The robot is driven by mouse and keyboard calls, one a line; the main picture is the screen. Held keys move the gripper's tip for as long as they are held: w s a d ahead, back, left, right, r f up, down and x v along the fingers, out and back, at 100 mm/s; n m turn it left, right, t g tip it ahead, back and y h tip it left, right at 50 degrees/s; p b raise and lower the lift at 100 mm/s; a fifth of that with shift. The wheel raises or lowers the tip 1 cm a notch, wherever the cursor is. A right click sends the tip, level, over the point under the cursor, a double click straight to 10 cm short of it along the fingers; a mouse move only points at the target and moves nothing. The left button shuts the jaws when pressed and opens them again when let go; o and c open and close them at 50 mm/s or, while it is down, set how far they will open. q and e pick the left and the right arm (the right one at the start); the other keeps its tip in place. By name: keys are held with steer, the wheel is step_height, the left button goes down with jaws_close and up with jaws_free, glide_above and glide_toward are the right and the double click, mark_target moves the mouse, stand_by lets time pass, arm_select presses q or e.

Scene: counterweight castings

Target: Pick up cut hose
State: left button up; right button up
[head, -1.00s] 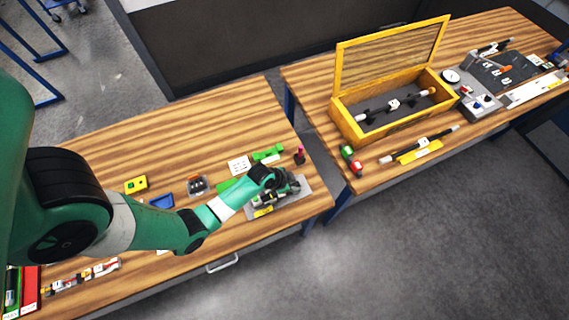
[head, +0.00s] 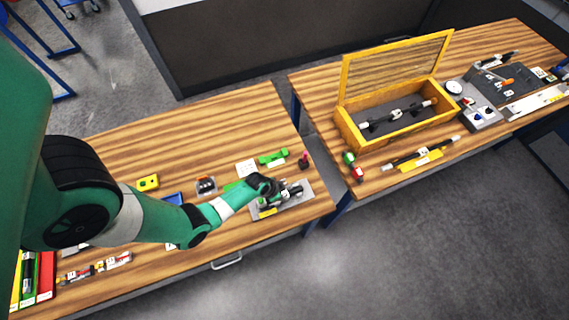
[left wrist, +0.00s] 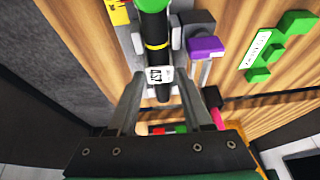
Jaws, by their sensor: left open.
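The hose (left wrist: 154,30) is a black tube with a yellow band and a white printed label, with green at its far end. It lies in a clamp-like fixture on a grey plate (head: 302,189) at the bench's right front. In the left wrist view my left gripper (left wrist: 162,80) is open. Its two fingers stand on either side of the labelled end, with no clear contact. In the head view my left gripper (head: 266,187) is over the plate's left part and partly hides the fixture. My right gripper is not in view.
A purple-topped block (left wrist: 205,46) stands close right of the hose. Green blocks (head: 273,157), a white card (head: 246,168) and a dark red-topped piece (head: 303,160) lie behind the plate. The second bench holds an open yellow box (head: 352,133). The first bench's back is clear.

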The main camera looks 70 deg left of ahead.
arm_select(q)
steer(key=shift+x, duration=1.2)
jaws_close()
